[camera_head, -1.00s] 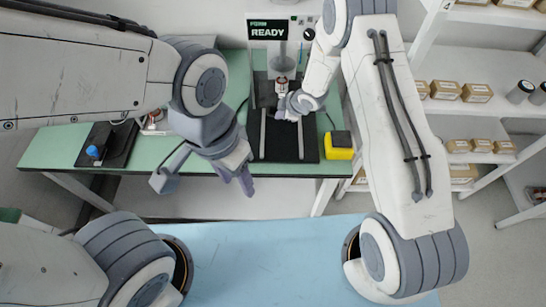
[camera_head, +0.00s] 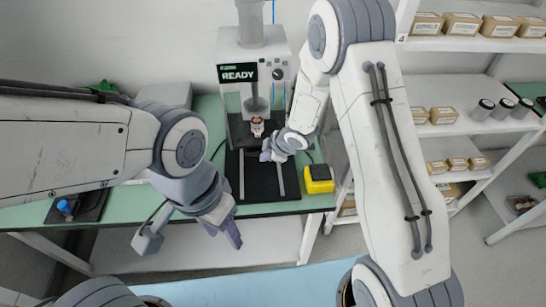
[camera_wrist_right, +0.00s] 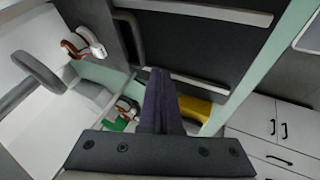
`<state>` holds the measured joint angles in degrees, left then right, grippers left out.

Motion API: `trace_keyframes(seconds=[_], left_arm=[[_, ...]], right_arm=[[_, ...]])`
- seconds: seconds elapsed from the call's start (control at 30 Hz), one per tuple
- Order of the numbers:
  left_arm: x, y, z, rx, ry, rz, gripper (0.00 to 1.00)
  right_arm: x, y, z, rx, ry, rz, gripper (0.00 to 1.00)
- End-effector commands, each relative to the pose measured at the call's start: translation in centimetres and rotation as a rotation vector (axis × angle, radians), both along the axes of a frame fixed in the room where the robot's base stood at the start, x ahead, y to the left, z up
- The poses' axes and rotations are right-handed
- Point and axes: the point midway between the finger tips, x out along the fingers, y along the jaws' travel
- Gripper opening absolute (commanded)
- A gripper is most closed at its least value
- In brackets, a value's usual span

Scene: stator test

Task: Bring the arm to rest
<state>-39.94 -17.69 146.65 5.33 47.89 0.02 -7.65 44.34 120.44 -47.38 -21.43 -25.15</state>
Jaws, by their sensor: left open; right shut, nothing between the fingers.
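My right gripper (camera_head: 268,155) is shut and empty above the right part of the black plate of the tester, just in front of a small copper-and-white stator (camera_head: 257,127). The stator stands under the tester's press head and is apart from the gripper. In the right wrist view the closed dark fingers (camera_wrist_right: 160,98) have nothing between them, and the stator (camera_wrist_right: 85,43) is off to the upper left. My left gripper (camera_head: 226,232) is open and empty, hanging in front of the green bench's front edge.
The tester (camera_head: 238,74) displays READY. A yellow-and-black box (camera_head: 319,179) sits on the green bench (camera_head: 285,207) right of the black plate. A dark fixture with a blue knob (camera_head: 64,206) lies at left. Shelves with boxes (camera_head: 443,115) and cylinders stand at right.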

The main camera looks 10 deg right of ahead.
Motion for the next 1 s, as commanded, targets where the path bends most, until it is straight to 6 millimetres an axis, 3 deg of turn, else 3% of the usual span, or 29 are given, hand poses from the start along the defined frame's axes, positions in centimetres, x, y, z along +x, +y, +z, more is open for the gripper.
trace_keyframes(seconds=[0.2, 0.57, 0.73, 0.87, 1.0], left_arm=[[0.0, 0.0, 0.4, -0.001, -0.001, 0.000, 0.50], [0.0, 0.0, 0.5, 0.000, 0.000, 0.000, 0.50], [0.0, 0.0, 0.5, 0.000, 0.000, 0.000, 0.50], [0.0, 0.0, 0.5, 0.000, 0.000, 0.000, 0.50], [0.0, 0.0, 0.4, 0.000, 0.000, 0.000, 0.50]], right_arm=[[-1.6, -1.0, 3.4, 0.000, -0.002, 0.003, 0.00], [-2.3, -1.6, 4.5, -0.001, 0.001, -0.002, 0.00], [-3.2, -1.2, 7.3, -0.042, 0.011, -0.100, 0.00], [-6.7, -0.6, 11.7, -0.080, 0.067, -0.288, 0.00], [-14.0, 0.2, 15.6, -0.081, 0.201, -0.502, 0.00]])
